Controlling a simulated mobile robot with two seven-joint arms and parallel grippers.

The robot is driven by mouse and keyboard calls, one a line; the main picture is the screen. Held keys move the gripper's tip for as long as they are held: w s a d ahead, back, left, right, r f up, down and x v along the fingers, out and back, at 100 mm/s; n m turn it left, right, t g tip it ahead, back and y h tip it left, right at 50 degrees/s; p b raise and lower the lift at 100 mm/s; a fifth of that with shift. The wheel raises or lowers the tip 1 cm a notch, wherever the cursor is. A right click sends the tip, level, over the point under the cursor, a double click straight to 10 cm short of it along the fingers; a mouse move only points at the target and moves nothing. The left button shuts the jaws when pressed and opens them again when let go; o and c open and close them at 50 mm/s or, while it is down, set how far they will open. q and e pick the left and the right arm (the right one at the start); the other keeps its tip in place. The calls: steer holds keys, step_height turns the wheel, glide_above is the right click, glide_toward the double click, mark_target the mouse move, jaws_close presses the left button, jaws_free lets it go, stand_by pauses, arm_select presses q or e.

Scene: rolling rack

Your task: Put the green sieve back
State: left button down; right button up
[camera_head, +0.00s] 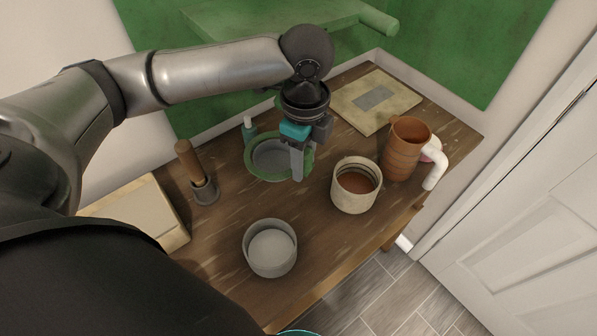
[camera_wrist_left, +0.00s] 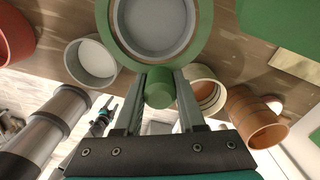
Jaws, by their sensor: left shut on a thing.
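The green sieve (camera_head: 261,172) has a round green rim around a pale grey middle. It is over the back middle of the wooden table, and I cannot tell whether it touches the surface. My left gripper (camera_head: 297,172) points down at the sieve's right side. In the left wrist view the sieve's rim (camera_wrist_left: 204,22) fills the top centre. Its short green handle (camera_wrist_left: 159,88) sits between the two fingers of my left gripper (camera_wrist_left: 160,80), which is shut on it. In the head view the fingers hide part of the rim.
A grey bowl (camera_head: 270,250), cream pot (camera_head: 354,197) and terracotta jug (camera_head: 402,155) stand close by. A flat board (camera_head: 400,105) lies back right. Green panels stand behind.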

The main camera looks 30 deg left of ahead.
arm_select(q)
step_height(320, 180, down, 9)
steer(key=shift+r+b, duration=0.1)
steer(key=shift+b, duration=0.85)
steer(key=shift+f, duration=0.35)
steer(key=shift+f, duration=0.1)
steer(key=c, duration=0.5)
jaws_free()
